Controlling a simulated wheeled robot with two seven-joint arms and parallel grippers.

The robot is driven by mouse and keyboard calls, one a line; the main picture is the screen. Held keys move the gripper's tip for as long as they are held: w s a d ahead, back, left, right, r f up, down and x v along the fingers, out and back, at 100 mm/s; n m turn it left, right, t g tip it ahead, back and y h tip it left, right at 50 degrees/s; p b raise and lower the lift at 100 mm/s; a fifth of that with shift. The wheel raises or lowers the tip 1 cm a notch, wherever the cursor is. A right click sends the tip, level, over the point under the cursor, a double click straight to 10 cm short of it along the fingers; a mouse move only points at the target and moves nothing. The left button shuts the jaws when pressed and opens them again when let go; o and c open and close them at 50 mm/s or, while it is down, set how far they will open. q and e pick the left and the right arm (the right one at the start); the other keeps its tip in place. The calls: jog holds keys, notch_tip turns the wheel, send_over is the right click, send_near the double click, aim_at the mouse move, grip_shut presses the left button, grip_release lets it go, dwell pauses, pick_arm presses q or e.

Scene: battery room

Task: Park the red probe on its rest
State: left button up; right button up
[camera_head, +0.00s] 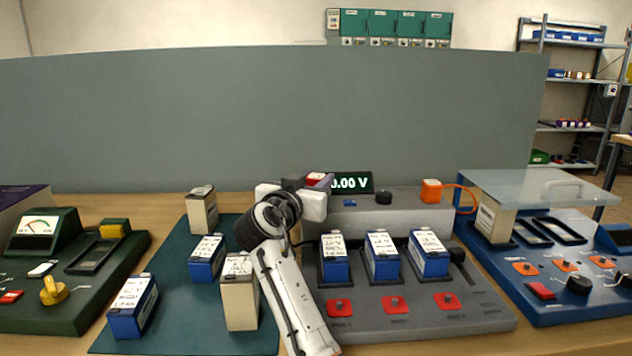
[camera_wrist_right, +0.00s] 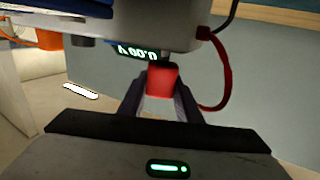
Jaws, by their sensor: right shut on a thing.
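The red probe (camera_head: 317,179) is at the back left of the grey tester (camera_head: 470,312), beside the lit display (camera_head: 354,183) that reads 0.00 V. My right gripper (camera_head: 310,187) is shut on the probe; its wrist hides much of it in the head view. In the right wrist view the red probe (camera_wrist_right: 162,80) sits between the two dark fingers (camera_wrist_right: 160,92), close to the tester's display. A red cable (camera_wrist_right: 222,75) loops beside it. The probe's rest cannot be made out. My left gripper is not in view.
An orange block (camera_head: 431,191) with an orange cable sits on the tester's back right. Several blue batteries (camera_head: 381,257) stand in the tester's front bays. More batteries stand on the green mat (camera_head: 185,335). A grey partition (camera_head: 250,120) rises behind the table.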

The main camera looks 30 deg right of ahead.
jog(key=shift+f+b, duration=0.55)
jog(key=shift+f, duration=0.05)
jog(key=shift+r, duration=0.2)
jog(key=shift+r+p, duration=0.3)
jog(key=shift+r, duration=0.35)
dwell(0.8)
jog(key=shift+f, duration=0.2)
jog(key=shift+f+b, duration=0.45)
jog(key=shift+b, duration=0.1)
jog(key=o, duration=0.9)
